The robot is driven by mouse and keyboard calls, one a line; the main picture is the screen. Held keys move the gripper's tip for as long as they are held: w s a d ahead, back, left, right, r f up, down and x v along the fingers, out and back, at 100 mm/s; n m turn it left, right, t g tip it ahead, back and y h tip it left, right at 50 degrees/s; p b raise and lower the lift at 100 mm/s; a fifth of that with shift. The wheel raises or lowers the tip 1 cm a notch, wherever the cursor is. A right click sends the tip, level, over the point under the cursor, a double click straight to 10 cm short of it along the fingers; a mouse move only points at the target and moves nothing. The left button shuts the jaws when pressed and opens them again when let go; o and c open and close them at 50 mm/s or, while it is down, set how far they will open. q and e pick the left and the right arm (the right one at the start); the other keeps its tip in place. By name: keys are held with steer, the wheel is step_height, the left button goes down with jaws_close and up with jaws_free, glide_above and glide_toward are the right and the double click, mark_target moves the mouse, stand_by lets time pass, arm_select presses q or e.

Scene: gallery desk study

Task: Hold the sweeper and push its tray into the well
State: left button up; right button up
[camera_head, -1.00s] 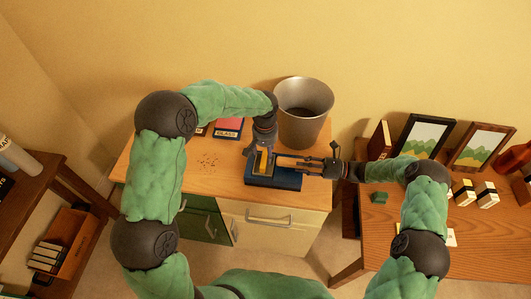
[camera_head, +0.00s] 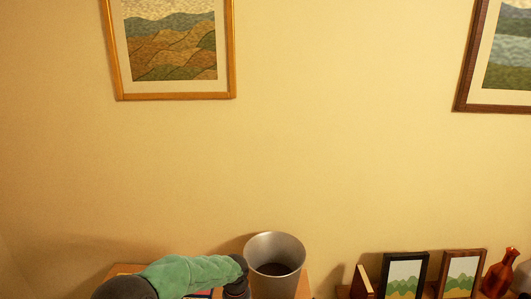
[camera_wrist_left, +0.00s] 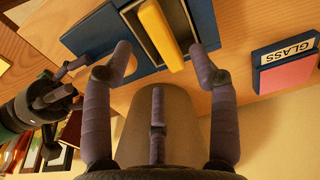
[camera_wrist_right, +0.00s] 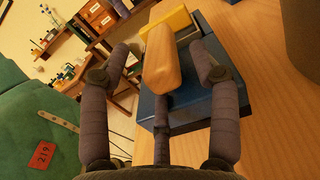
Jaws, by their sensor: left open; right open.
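The sweeper's blue body (camera_wrist_right: 180,110) rests on the wooden desk top in the right wrist view. Its rounded wooden handle (camera_wrist_right: 160,58) points toward the camera. My right gripper (camera_wrist_right: 159,52) is open, with a finger on each side of the handle; contact cannot be told. A yellow tray (camera_wrist_right: 168,22) stands beyond it. In the left wrist view the yellow tray (camera_wrist_left: 160,35) sticks up from a dark rectangular well in the blue body (camera_wrist_left: 92,32). My left gripper (camera_wrist_left: 160,52) is open, its fingertips either side of the tray's near end.
A grey metal bin (camera_head: 274,256) stands at the back of the desk, against the wall. A pink and blue box marked GLASS (camera_wrist_left: 285,68) lies beside the sweeper. Framed pictures (camera_head: 404,272) and a red bottle (camera_head: 501,270) stand to the right.

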steer(key=d, duration=1.1)
steer(key=shift+d, duration=0.4)
steer(key=shift+s, duration=0.1)
